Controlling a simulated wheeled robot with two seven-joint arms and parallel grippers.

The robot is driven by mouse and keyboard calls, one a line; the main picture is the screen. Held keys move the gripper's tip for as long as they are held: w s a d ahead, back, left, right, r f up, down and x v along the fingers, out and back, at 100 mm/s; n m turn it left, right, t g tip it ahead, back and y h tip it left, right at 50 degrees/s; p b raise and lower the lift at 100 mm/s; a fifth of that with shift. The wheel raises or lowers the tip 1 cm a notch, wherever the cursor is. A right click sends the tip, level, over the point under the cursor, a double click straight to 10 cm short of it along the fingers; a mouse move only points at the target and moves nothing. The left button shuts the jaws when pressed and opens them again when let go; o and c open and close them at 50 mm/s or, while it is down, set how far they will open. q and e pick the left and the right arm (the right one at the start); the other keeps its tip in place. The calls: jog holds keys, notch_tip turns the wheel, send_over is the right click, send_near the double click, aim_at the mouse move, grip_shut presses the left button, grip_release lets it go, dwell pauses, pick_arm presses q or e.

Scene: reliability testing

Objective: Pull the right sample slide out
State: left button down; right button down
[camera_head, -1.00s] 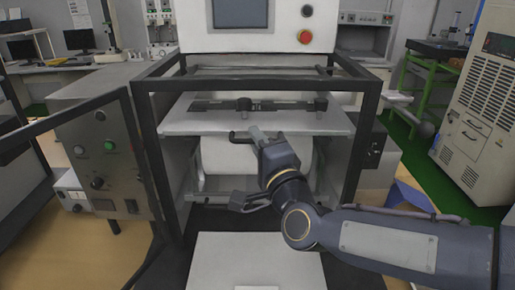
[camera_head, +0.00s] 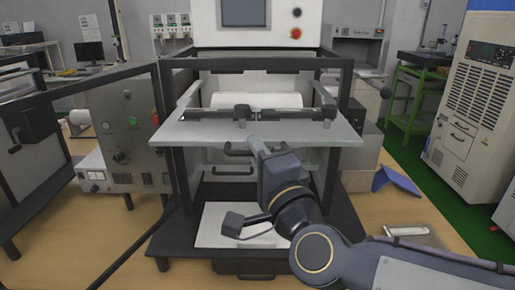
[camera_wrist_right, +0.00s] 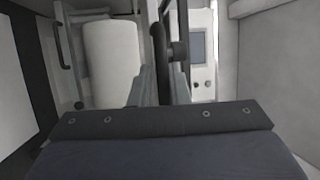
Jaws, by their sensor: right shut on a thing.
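The sample slide (camera_head: 195,133) is a flat pale plate with a dark rail and two black clamps on top. It sticks out in front of the black frame of the machine. A dark handle (camera_head: 236,152) is at its front edge. My right gripper (camera_head: 256,143) is at this front edge, shut on the handle. In the right wrist view the dark handle bar (camera_wrist_right: 159,50) stands between the two fingers of my right gripper (camera_wrist_right: 161,85). My left gripper is not in view.
A white roll (camera_head: 258,101) sits behind the slide. A white plate (camera_head: 212,225) lies on the dark base below. An open door frame (camera_head: 95,88) and a control box (camera_head: 125,125) stand at the left. A blue object (camera_head: 395,180) lies at the right.

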jog(key=shift+s+r, duration=0.5)
jog(key=shift+s, duration=0.2)
jog(key=c, duration=1.5)
grip_release()
jog(key=shift+f, duration=0.2)
jog(key=v, duration=0.7)
jog(key=shift+s+d+f+b, duration=0.1)
jog(key=shift+s+f+b, duration=0.05)
jog(key=shift+s+b, duration=0.2)
